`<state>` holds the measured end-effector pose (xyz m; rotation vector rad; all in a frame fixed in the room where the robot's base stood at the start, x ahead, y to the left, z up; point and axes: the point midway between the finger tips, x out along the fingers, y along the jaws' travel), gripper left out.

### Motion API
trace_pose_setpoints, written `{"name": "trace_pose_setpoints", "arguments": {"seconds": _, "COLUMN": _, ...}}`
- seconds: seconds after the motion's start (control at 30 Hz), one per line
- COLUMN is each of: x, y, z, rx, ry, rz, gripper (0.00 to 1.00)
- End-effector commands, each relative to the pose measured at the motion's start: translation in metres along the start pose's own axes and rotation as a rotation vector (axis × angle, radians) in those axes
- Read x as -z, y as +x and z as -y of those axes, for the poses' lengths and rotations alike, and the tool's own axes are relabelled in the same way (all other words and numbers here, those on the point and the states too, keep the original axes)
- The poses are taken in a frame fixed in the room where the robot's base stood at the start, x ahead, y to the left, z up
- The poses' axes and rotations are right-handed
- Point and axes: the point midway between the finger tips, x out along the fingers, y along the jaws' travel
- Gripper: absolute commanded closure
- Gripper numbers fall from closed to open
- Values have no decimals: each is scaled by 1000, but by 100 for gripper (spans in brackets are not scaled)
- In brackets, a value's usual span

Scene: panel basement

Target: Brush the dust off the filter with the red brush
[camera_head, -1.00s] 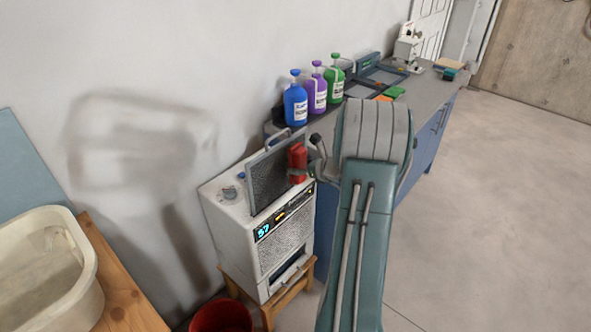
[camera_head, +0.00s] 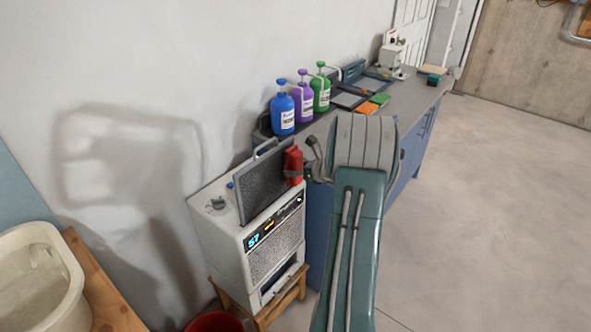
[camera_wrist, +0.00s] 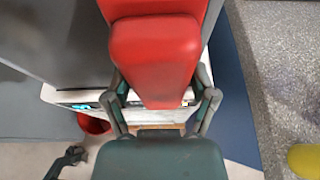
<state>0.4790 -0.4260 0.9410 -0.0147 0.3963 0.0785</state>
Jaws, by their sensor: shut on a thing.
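The filter (camera_head: 264,184) is a dark mesh panel in a grey frame with a handle on top. It stands upright in the top of a white machine (camera_head: 222,228) with a lit display. The red brush (camera_head: 293,166) is beside the filter's right edge. My gripper (camera_head: 302,172) is shut on the brush, partly hidden behind it and my arm. In the wrist view, the red brush (camera_wrist: 155,55) fills the middle between my gripper's fingers (camera_wrist: 165,98), and the filter's dark face (camera_wrist: 60,35) is at the left. I cannot tell whether the bristles touch the filter.
Blue (camera_head: 283,110), purple (camera_head: 303,100) and green (camera_head: 321,90) bottles stand on the bench (camera_head: 405,95) behind. A white basin (camera_head: 68,300) sits on a wooden table (camera_head: 115,310) at the left. A red bucket (camera_head: 213,322) is on the floor. The floor (camera_head: 480,210) at right is clear.

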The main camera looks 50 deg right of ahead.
Motion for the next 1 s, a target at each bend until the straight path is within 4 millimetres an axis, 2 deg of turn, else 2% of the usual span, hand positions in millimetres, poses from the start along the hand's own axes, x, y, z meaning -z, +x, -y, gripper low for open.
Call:
{"name": "trace_pose_setpoints", "arguments": {"seconds": 0.6, "x": 19, "y": -49, "z": 0, "rx": 2, "ry": 0, "rz": 1, "gripper": 64}}
{"name": "trace_pose_setpoints", "arguments": {"seconds": 1.0, "x": 22, "y": -55, "z": 0, "rx": 1, "ry": 0, "rz": 1, "gripper": 64}}
